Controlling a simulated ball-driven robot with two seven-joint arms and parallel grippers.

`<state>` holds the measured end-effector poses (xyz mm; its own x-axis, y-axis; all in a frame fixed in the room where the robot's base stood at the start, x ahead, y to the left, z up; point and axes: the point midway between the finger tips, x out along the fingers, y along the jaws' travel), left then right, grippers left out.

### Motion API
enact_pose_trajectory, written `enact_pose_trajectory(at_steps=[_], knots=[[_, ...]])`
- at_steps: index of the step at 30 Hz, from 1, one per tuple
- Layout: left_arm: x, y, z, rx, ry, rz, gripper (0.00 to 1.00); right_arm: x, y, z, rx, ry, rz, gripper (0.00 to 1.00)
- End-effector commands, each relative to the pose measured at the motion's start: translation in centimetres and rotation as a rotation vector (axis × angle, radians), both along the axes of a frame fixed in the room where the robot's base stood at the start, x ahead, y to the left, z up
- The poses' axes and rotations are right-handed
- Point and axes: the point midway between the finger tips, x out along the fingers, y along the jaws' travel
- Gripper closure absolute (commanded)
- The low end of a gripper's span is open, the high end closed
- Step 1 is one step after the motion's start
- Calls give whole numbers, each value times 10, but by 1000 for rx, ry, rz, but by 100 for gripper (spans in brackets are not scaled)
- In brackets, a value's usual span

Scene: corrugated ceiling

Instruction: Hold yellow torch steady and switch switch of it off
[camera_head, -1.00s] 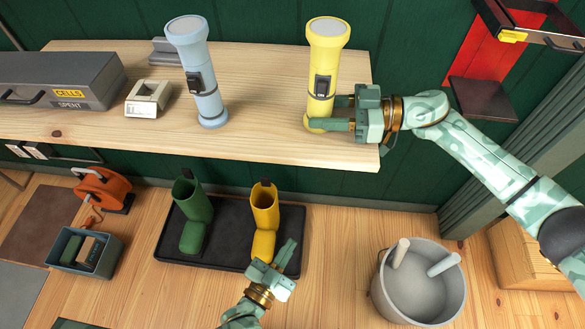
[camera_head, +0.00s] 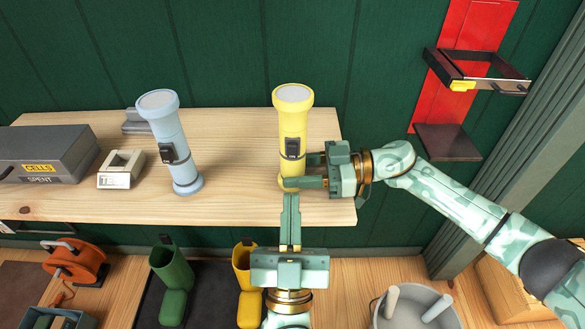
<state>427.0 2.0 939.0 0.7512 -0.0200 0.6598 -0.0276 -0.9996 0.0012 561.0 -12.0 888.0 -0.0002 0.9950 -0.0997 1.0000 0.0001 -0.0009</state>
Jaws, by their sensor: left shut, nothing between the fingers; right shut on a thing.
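The yellow torch (camera_head: 293,118) stands upright on the wooden shelf (camera_head: 232,207), lens end up, with a dark switch (camera_head: 292,148) on its front. My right gripper (camera_head: 308,171) comes in from the right and is shut on the torch's lower body. My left gripper (camera_head: 291,200) points up at the shelf's front edge, just below the torch's base. Its fingers are together and empty. Whether its tips touch the torch cannot be told. The switch is in plain view; its on or off position is too small to tell.
A blue torch (camera_head: 171,140) stands left of the yellow one. A white block-shaped holder (camera_head: 121,169) and a grey case (camera_head: 42,150) sit farther left. A red panel (camera_head: 455,85) hangs at right.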

Motion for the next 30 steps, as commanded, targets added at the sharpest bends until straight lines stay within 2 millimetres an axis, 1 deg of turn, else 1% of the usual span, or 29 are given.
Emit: enact_pose_trajectory(at_steps=[1,5,6,9,12,17,26,30], knots=[[8,0,9,-2,-5,0,100,0,0,1,2,-1,0,71],[28,-1,26,0,-4,-1,100,0,0,1,2,-1,0,71],[35,-2,23,3,-2,-2,100,0,0,1,2,-1,0,71],[50,-2,22,2,-2,-1,100,0,0,1,2,-1,0,71],[59,-2,21,3,-1,-2,100,0,0,1,2,-1,0,71],[65,-2,20,1,1,-2,100,0,0,1,1,-1,0,71],[66,-2,20,1,1,-2,100,0,0,1,2,-1,0,71],[72,-2,23,2,3,1,100,0,0,1,2,-1,1,70]])
